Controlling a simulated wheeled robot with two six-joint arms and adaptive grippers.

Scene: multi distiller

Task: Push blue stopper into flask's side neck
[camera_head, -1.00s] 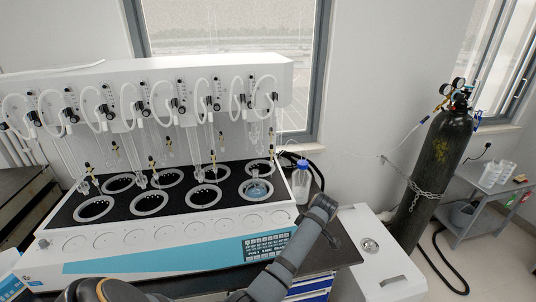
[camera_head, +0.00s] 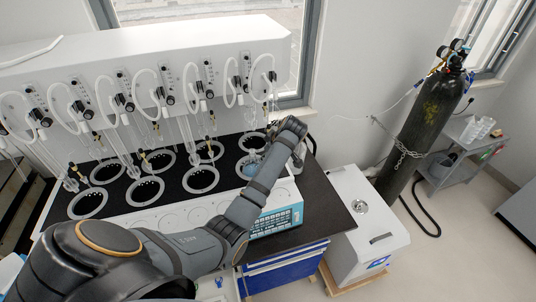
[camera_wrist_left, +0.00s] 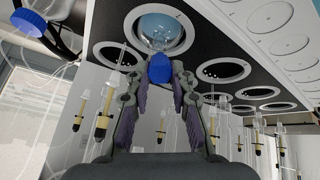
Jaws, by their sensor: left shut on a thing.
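The blue stopper (camera_wrist_left: 159,69) is between the fingertips of my left gripper (camera_wrist_left: 158,78) in the left wrist view, and the gripper is shut on it. The round glass flask (camera_wrist_left: 160,30), with blue liquid, sits in a ring of the black top just beyond the stopper. I cannot tell whether the stopper touches the side neck, which is hidden behind it. In the head view the flask (camera_head: 249,169) is partly covered by my left arm, whose end is over the right side of the distiller. My right gripper is not in view.
The distiller (camera_head: 150,50) has several empty rings and hanging glass tubes with hoses close to the arm. A blue-capped bottle (camera_wrist_left: 30,22) stands near the flask. A gas cylinder (camera_head: 430,120) and a white box (camera_head: 365,215) stand to the right.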

